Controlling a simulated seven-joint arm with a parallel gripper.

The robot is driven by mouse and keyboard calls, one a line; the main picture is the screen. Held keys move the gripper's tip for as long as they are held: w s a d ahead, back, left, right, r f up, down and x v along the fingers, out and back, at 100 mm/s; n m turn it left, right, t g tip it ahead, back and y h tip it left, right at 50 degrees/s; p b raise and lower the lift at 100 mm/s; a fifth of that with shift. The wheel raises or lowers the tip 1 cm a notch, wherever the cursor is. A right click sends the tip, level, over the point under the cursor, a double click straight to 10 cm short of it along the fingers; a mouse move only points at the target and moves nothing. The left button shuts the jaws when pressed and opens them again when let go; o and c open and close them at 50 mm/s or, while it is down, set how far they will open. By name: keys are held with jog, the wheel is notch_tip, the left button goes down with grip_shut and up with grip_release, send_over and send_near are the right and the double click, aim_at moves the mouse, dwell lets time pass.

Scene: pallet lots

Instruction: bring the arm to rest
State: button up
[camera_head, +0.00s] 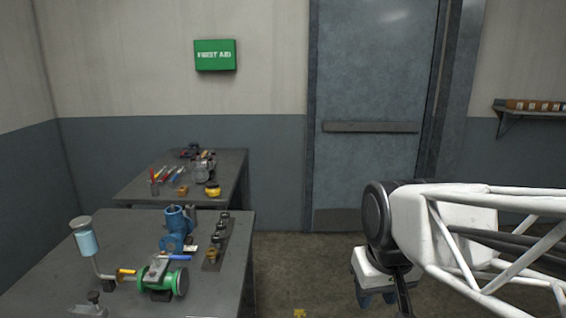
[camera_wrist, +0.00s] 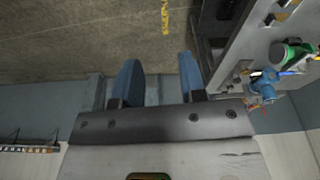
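My gripper (camera_head: 376,296) hangs in the air over the floor, to the right of the front table, in the head view. In the wrist view its two blue fingers (camera_wrist: 160,75) stand apart with only the floor and lower wall behind the gap. It is open and holds nothing. My arm reaches in from the right edge of the head view. Part of the gripper is hidden by my arm in the head view.
The front table (camera_head: 130,238) carries a green valve (camera_head: 163,280), a blue fitting (camera_head: 178,222) and a cup on a stem (camera_head: 86,240). A back table (camera_head: 226,172) holds tools. A door (camera_head: 370,95) and wall shelf (camera_head: 530,112) stand behind.

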jog(key=s+d+f+m, duration=0.1)
jog(key=s+d+f, duration=0.1)
jog(key=s, duration=0.4)
jog(key=shift+d+f+m, duration=0.3)
jog(key=shift+d+f, duration=0.1)
jog(key=shift+d, duration=0.05)
jog(key=shift+o, duration=0.3)
dwell(0.6)
